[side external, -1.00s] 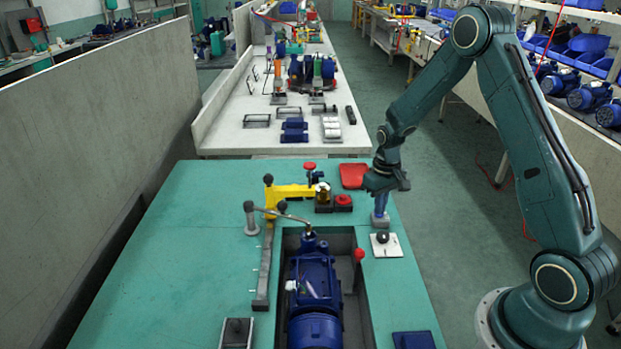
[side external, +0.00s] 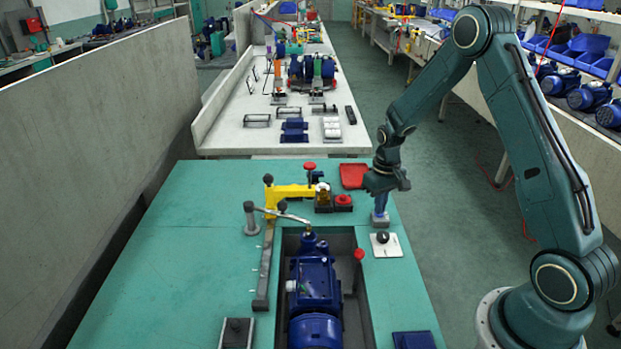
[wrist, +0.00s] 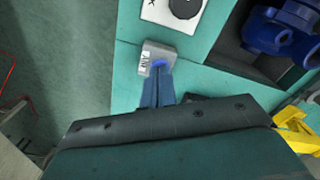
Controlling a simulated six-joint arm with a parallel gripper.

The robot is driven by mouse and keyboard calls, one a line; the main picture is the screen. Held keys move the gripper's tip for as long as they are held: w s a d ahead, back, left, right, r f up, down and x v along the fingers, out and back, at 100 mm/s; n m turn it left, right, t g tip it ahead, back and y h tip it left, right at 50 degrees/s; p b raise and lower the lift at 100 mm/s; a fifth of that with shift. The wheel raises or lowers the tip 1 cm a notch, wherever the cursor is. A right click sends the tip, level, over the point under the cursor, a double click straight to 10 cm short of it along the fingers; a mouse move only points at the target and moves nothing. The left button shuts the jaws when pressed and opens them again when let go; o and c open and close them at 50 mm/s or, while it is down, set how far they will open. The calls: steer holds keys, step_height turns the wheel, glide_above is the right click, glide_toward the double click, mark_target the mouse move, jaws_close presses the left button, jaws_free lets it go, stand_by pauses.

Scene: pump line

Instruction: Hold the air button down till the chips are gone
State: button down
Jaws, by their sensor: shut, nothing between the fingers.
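The air button is a blue cap on a small grey box marked AIR (wrist: 157,56), at the table's right edge; the box also shows in the side view (side external: 380,223). My gripper (wrist: 160,70) is shut and empty, pointing down with its blue fingertips at the button, seemingly touching it. The fingers hide most of the cap, so how far it is pressed cannot be seen. In the side view my gripper (side external: 380,212) stands right over the box. The blue pump (side external: 315,280) lies in the recess. I see no clear chips on its top.
A white plate with a black knob (side external: 386,245) sits just in front of the button box. A red knob (side external: 359,254) stands at the recess edge. A yellow clamp (side external: 290,191) and red tray (side external: 353,176) are behind. The table's left side is mostly clear.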

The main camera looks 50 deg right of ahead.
steer(key=shift+r, duration=0.75)
steer(key=shift+r, duration=2.35)
steer(key=shift+r, duration=0.15)
